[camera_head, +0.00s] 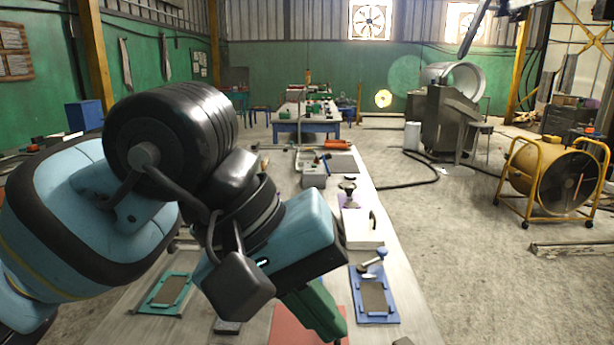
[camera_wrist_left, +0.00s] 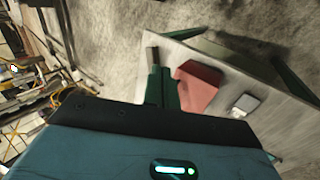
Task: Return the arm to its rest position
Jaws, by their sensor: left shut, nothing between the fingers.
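My left arm (camera_head: 85,205) comes in from the left and reaches over the long grey workbench (camera_head: 415,300). Its green-fingered left gripper (camera_head: 322,322) points down toward a red mat on the bench and is shut and empty. In the left wrist view the shut green fingers (camera_wrist_left: 161,88) show beside the red mat (camera_wrist_left: 198,86), with floor beyond the bench edge. The arm hides much of the bench's left side. My right gripper is not in view.
On the bench are a blue tray (camera_head: 374,297) with a grey pad, a green tray (camera_head: 170,290), a white box (camera_head: 361,228) and a grey box (camera_head: 314,175). A yellow-framed drum fan (camera_head: 556,185) stands on the floor at right. Open floor lies right of the bench.

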